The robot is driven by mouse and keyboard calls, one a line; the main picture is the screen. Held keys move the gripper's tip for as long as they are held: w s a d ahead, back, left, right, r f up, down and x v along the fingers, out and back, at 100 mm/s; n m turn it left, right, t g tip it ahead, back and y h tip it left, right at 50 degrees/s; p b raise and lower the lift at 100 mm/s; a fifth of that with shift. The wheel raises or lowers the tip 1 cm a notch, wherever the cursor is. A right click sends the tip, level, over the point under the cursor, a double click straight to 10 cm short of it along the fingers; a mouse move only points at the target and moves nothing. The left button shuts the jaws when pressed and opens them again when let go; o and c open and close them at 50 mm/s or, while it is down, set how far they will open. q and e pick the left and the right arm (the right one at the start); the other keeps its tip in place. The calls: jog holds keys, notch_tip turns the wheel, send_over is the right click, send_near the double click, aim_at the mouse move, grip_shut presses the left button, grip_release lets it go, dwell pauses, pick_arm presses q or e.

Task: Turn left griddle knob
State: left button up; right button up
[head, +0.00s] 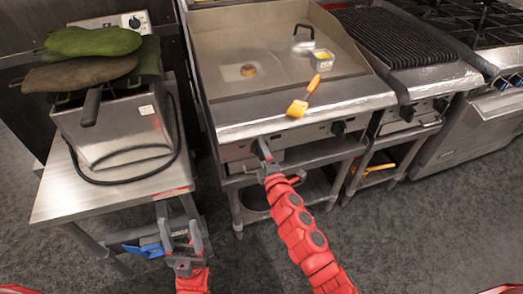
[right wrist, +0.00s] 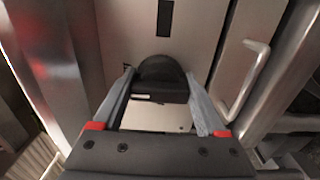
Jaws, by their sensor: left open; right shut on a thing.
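The griddle (head: 222,109) stands in the middle of the head view, with its steel control panel along the front. Its left knob is hidden in the head view by my right gripper (head: 263,150), which is at the panel. In the right wrist view this black knob (right wrist: 160,72) sits between the two fingers, and the gripper is shut on it. Another griddle knob (head: 338,128) shows further right on the panel. My left gripper (head: 180,238) is open and empty, low in front of the side table and apart from the griddle.
A fryer (head: 130,125) with green and brown cloth-like pieces stands on a steel table (head: 60,195) at left. A brush (head: 304,97) lies on the griddle's front edge. A small container (head: 322,60) and a press (head: 303,40) are on the griddle. A grill (head: 395,40) stands right.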

jog(key=shift+f, duration=0.15)
jog(key=o, duration=1.3)
jog(key=v, duration=1.7)
jog(key=shift+s+b, duration=0.2)
jog(key=shift+b, duration=0.25)
jog(key=shift+r, duration=0.2)
